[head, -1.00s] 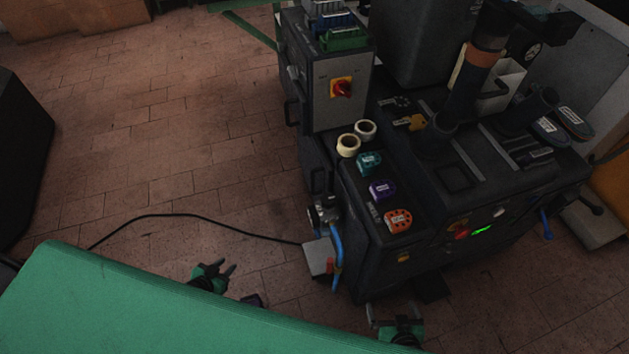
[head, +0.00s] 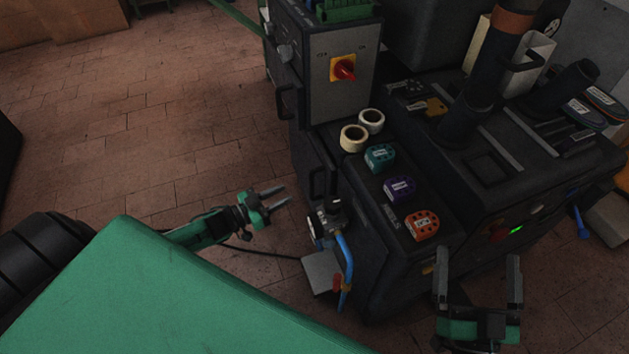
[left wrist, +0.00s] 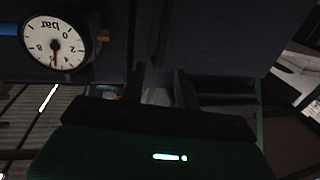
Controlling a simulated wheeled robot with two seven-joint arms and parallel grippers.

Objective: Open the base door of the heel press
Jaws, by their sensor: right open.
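The heel press (head: 400,250) is a large dark machine on the right in the head view. Its left side has a dark base panel (head: 313,155) with a dark bar handle (head: 318,184); the panel looks closed. My left gripper (head: 287,194) is open and empty, left of that handle and apart from it. In the left wrist view its two dark fingers (left wrist: 160,85) are apart in front of the dark machine side. My right gripper (head: 478,258) is open and empty before the press's front right part.
A regulator with a blue hose (head: 346,260) juts out near the handle; its gauge (left wrist: 55,45) shows at the wrist view's upper left. A grey pedal box (head: 322,272) is below. A black cable (head: 262,252) crosses the floor. Tape rolls (head: 353,138) sit on top.

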